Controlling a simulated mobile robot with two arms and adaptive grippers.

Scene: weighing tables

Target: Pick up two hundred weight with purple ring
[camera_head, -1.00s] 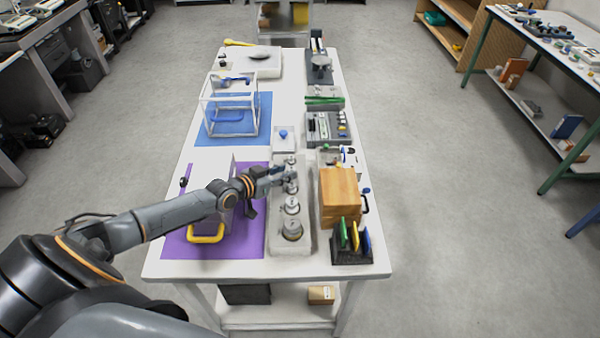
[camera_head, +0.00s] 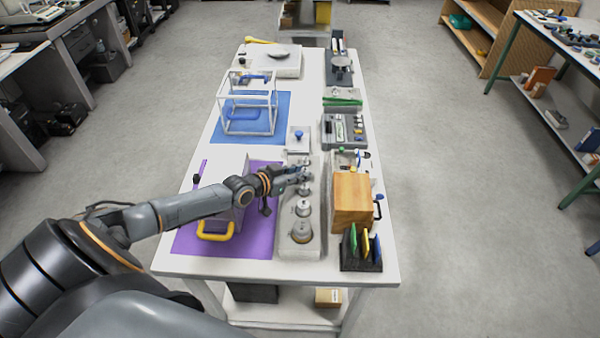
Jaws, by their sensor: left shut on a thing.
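A row of metal weights stands in a long pale tray (camera_head: 285,246) near the front middle of the white table. The largest weight (camera_head: 301,231) is at the near end, with a smaller weight (camera_head: 302,208) behind it. My left gripper (camera_head: 303,177) reaches in from the left over the far part of the row. It is shut on a small weight (camera_head: 306,187), mostly hidden by the fingers. No purple ring can be made out at this size. Whether the held weight is clear of the tray cannot be told. My right gripper is out of view.
A wooden box (camera_head: 353,200) and a dark rack (camera_head: 361,262) with coloured cards stand right of the tray. A purple mat (camera_head: 262,238) with a yellow-handled box lies left, under my arm. A blue-knobbed white block (camera_head: 299,144) stands behind the tray.

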